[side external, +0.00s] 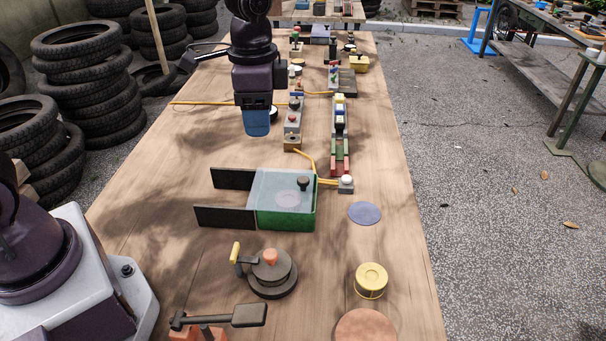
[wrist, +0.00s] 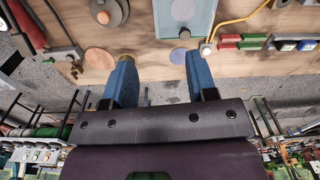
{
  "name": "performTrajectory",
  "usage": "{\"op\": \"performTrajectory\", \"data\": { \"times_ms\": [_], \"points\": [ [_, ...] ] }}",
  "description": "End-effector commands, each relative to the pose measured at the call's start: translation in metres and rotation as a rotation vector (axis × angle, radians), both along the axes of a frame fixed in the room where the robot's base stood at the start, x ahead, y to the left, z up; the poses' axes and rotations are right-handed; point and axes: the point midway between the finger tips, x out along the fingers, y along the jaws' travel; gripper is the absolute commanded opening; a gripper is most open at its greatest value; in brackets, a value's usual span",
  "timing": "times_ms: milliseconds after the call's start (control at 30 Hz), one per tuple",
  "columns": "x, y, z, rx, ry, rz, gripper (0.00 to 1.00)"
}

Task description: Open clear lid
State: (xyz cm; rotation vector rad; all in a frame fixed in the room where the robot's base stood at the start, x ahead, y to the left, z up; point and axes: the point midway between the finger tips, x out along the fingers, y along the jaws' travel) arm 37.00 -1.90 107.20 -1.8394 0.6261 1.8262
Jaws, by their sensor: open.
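The clear lid (side external: 275,182) is a pale see-through panel lying flat over a green box (side external: 290,221) near the middle of the table. A black knob (side external: 303,183) stands near the lid's right edge, and a pale round shape shows through the panel. Two dark flat bars extend from the box's left side. In the wrist view the lid (wrist: 190,10) is at the top, with its knob (wrist: 185,34) near its lower edge. My gripper (side external: 257,123) hangs above the table, behind and left of the box, apart from the lid. Its blue fingers (wrist: 159,58) are spread and empty.
A grey valve-like fixture with a yellow handle (side external: 270,270) and a yellow round can (side external: 371,279) stand in front of the box. A blue disc (side external: 364,213) lies right of it. Rows of buttons and blocks (side external: 340,130) with yellow cable stand behind. Bare wood lies left.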

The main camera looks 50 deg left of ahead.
Motion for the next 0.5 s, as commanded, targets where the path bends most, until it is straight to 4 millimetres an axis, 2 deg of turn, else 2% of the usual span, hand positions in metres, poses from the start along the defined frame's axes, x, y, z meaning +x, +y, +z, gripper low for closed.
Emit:
{"op": "performTrajectory", "data": {
  "times_ms": [33,200,267,367,500],
  "points": [
    [0.015,-0.003,-0.016,-0.002,0.027,-0.091,0.52],
    [0.058,-0.009,-0.050,-0.015,0.058,-0.458,0.52],
    [0.070,-0.010,-0.051,-0.015,0.046,-0.573,0.52],
    [0.083,-0.011,-0.041,-0.006,0.013,-0.727,0.52],
    [0.084,-0.011,-0.039,-0.002,0.012,-0.865,0.52]
  ]
}}
